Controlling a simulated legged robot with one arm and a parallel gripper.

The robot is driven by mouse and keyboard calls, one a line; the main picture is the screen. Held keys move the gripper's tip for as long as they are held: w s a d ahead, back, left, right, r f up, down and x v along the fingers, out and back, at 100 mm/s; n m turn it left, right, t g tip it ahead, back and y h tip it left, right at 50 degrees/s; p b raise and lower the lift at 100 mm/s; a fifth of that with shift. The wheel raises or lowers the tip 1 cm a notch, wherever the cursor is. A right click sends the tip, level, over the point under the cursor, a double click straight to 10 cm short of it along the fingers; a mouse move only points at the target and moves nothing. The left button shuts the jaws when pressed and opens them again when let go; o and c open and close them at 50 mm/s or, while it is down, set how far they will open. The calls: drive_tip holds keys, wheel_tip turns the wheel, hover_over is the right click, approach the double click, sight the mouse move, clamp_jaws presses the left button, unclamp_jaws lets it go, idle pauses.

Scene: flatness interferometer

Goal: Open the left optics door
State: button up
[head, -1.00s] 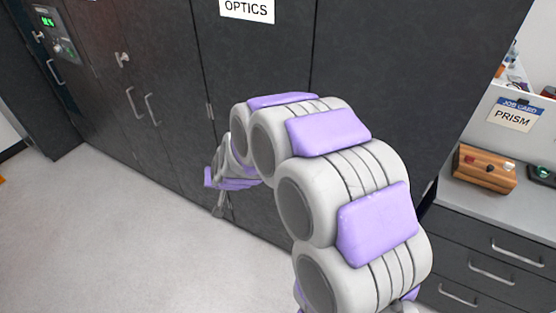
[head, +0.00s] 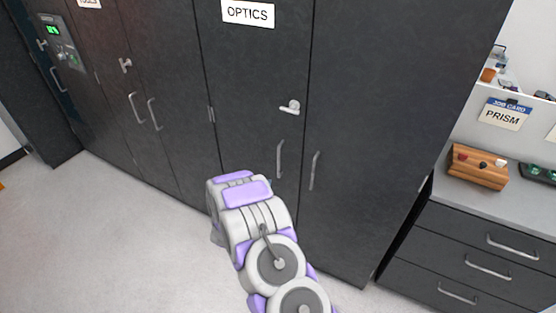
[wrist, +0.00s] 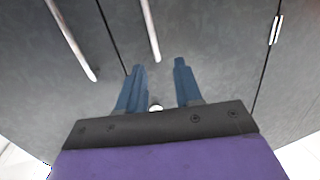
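The left optics door (head: 255,75) is a dark grey panel under the OPTICS sign (head: 248,13), and it is shut. Its vertical bar handle (head: 279,160) is near the seam with the right door (head: 365,120). A silver lever latch (head: 290,107) sits above the handle. In the wrist view, two bar handles show; the one nearer the middle (wrist: 151,30) seems to be the left door's. My gripper (wrist: 160,80) is open, its blue fingers apart and the space between them empty of the handle.
A drawer unit (head: 480,250) with a wooden block (head: 478,167) on top stands at the right. More dark cabinets (head: 145,70) with handles line the left. The pale floor (head: 110,230) is clear at the left front.

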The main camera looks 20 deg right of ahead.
drive_tip(key=w+d+h+b, duration=0.1)
drive_tip(key=w+d+b, duration=0.1)
drive_tip(key=w+d, duration=1)
drive_tip(key=shift+w+b, duration=0.15)
drive_tip(key=shift+b, duration=0.15)
drive_tip(key=shift+f, duration=0.15)
clamp_jaws()
idle(0.5)
